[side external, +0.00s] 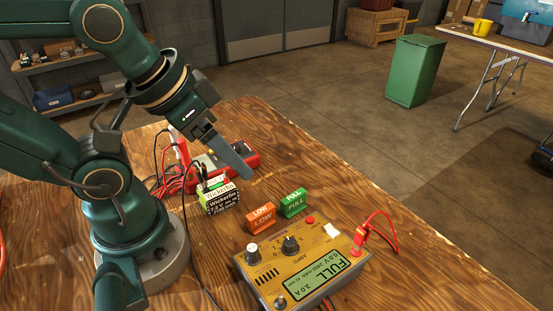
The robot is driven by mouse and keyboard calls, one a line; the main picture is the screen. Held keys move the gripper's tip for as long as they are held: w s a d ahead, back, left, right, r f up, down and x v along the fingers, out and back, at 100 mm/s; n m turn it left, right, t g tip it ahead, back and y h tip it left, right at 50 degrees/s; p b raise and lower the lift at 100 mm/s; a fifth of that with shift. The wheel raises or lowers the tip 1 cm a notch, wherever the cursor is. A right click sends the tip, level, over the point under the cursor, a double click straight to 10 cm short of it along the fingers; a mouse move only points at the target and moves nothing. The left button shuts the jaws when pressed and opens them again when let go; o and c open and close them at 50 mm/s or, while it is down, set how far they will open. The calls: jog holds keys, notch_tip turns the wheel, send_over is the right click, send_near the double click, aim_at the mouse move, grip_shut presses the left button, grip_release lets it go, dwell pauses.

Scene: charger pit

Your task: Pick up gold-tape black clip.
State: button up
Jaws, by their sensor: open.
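I cannot make out a black clip with gold tape for certain. A thin black cable (193,240) runs down from a small dark shape at the left of the battery (222,201), too small to tell whether it is a clip. The battery stands upright on the wooden table. My gripper (246,174) is open, pointing down and to the right above the table, behind the battery in this view. It appears empty; its fingers overlap in the picture, hiding the gap between them. It partly covers a red device (246,158).
A yellow charger (300,264) with knobs and a lit display reading FULL stands in front, with a red clip (360,236) and lead at its right. An orange LOW block (261,218) and a green FULL block (292,203) stand behind it. Red leads (165,183) tangle at left. The table's right side is clear.

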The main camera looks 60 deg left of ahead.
jog(key=shift+c, duration=0.9)
jog(key=g, duration=0.5)
send_over(200, 165)
jog(key=shift+d+f, duration=0.15)
jog(key=shift+f, duration=0.45)
jog(key=shift+d+f, duration=0.15)
jog(key=shift+f, duration=0.4)
jog(key=shift+a+f+g, duration=0.1)
jog(key=shift+a+g, duration=0.1)
jog(key=shift+g, duration=0.1)
jog(key=shift+f, duration=2.55)
